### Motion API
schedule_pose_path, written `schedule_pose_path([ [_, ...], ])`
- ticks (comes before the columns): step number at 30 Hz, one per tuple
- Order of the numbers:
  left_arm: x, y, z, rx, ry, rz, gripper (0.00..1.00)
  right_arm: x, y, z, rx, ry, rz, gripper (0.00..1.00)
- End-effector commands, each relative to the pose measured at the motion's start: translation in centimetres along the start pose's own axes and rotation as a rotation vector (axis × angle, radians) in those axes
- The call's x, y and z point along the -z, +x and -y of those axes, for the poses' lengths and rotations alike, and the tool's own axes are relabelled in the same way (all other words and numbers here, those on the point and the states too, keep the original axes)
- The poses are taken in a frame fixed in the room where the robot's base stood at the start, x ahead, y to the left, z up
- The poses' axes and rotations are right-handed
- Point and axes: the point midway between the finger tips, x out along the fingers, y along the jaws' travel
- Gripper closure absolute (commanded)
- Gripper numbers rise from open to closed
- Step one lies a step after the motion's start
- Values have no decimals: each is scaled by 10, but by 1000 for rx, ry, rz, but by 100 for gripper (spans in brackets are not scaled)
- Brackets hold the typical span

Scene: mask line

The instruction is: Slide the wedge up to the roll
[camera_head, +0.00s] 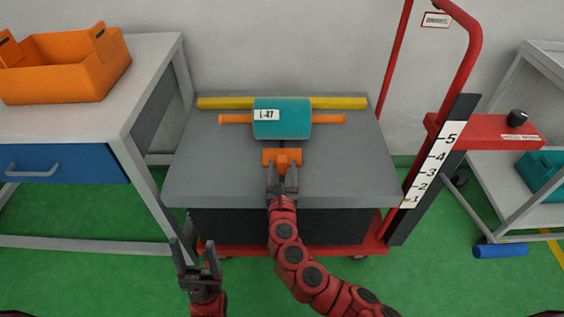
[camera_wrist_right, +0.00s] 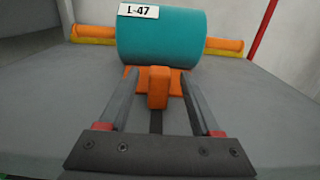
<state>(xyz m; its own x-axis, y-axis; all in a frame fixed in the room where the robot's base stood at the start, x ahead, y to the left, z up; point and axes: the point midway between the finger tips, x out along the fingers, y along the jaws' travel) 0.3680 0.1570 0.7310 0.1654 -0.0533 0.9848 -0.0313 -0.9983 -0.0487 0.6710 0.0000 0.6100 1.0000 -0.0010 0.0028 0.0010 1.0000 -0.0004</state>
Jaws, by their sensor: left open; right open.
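The orange wedge (camera_head: 282,157), with an upright block-like grip (camera_wrist_right: 158,88), lies on the grey top of the red lift cart. The teal roll (camera_head: 281,118), labelled L-47, lies crosswise just behind it on an orange shaft. In the head view a narrow grey strip shows between wedge and roll; in the right wrist view the wedge overlaps the roll's lower edge. My right gripper (camera_head: 282,177) is open, its fingers on either side of the wedge's grip, with gaps visible in the wrist view. My left gripper (camera_head: 195,256) is open and empty, in front of the cart's left corner.
A yellow bar (camera_head: 218,103) runs behind the roll. The cart top (camera_head: 220,170) is bare on both sides. A red handle post (camera_head: 466,75) and numbered scale (camera_head: 428,168) stand at right. A bench with an orange bin (camera_head: 66,70) stands left, a shelf trolley right.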

Motion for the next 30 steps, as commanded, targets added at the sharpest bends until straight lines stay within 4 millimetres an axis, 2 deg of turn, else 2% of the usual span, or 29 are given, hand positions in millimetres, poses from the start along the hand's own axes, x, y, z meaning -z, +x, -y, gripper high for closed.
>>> schedule_pose_path([
  [3, -1, -5, 0, 0, 0, 0, 36, 2, 17, 1, 4, 1, -1, 35],
  [6, -1, -6, 0, 0, 0, 0, 36, 1, 25, 0, 2, 3, -1, 35],
  [17, -1, -6, 0, 0, 0, 0, 36, 1, 30, 0, -2, 0, -3, 35],
  [28, -1, -6, 0, 0, 0, 0, 36, 1, 30, 0, -1, 0, -2, 100],
  [30, -1, -6, 0, 0, 0, 0, 36, 1, 30, 0, -1, 1, -2, 100],
])
